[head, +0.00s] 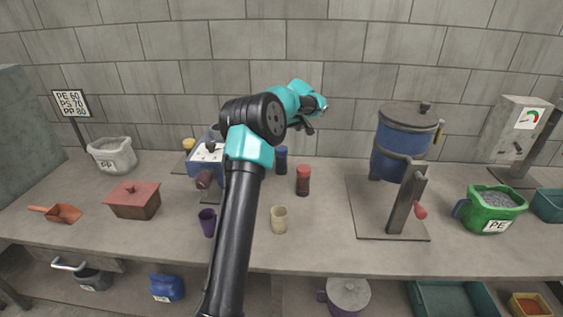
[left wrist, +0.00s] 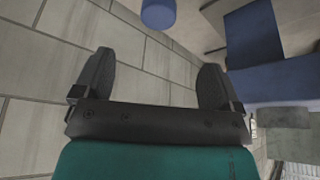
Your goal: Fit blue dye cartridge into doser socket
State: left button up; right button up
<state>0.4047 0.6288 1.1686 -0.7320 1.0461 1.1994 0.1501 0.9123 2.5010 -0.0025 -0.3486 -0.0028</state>
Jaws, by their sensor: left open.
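The blue dye cartridge (head: 281,160) stands upright on the table, just right of my left arm. A blue cylinder (left wrist: 158,14) at the top edge of the left wrist view looks like the same cartridge. My left gripper (head: 308,126) is above and to the right of it, open and empty; its two fingers stand apart in the left wrist view (left wrist: 155,75). A blue and white machine (head: 206,152), which appears to be the doser, is partly hidden behind my left arm. Its socket cannot be made out. My right gripper is not in view.
A red cartridge (head: 303,181) stands right of the blue one. A beige cup (head: 280,220) and a purple cup (head: 207,223) are in front. A yellow-topped cartridge (head: 189,146) is back left. A large blue tank (head: 402,145) stands right.

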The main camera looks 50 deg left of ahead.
aim_at(282, 148)
pick_arm(q)
jog(key=x, duration=1)
jog(key=shift+x, duration=2.6)
jog(key=shift+w+a+r, duration=0.1)
jog(key=shift+w, duration=0.05)
jog(key=shift+c, duration=0.2)
jog(key=c, duration=1.1)
